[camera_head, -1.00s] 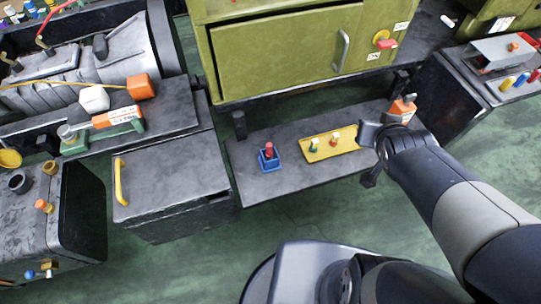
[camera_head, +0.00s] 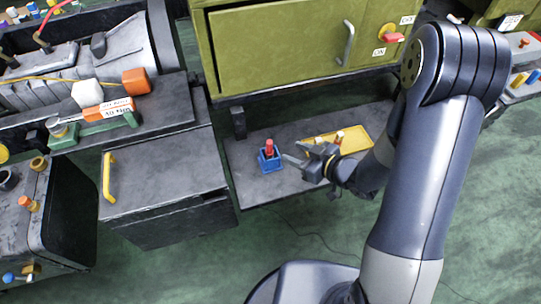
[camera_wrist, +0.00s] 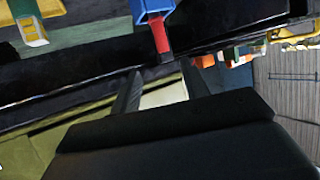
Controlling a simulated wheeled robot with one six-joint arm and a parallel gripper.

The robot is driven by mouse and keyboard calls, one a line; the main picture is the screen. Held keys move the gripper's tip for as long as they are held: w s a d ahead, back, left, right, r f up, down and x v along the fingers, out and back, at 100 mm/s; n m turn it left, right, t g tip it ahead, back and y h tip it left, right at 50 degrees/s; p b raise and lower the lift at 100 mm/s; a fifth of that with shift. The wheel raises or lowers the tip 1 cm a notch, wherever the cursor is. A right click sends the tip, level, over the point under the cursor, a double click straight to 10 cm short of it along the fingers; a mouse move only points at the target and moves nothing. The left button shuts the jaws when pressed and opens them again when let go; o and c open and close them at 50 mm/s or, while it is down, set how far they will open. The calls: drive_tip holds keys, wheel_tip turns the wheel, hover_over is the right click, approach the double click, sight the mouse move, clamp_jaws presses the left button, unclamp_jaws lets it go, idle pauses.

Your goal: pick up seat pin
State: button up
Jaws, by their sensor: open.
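A red pin (camera_head: 269,146) stands upright in a small blue holder (camera_head: 271,166) on the low grey bench; I take it to be the seat pin. My gripper (camera_head: 293,154) is open and empty, just right of the holder, with its fingers pointing left toward the pin. In the wrist view the red pin (camera_wrist: 160,38) hangs from the blue holder (camera_wrist: 153,8), ahead of the gap between my two fingers (camera_wrist: 159,76). The fingers do not touch it.
A yellow tray (camera_head: 359,137) with small pins (camera_head: 340,136) lies right of my gripper, partly hidden by my arm. A green cabinet (camera_head: 280,50) rises behind the bench (camera_head: 245,185). A grey box with a yellow handle (camera_head: 108,178) stands to the left.

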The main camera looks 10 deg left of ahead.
sight(269, 142)
drive_tip(key=x, duration=1.1)
drive_tip(key=shift+s+a, duration=0.1)
drive_tip(key=shift+s, duration=0.1)
clamp_jaws()
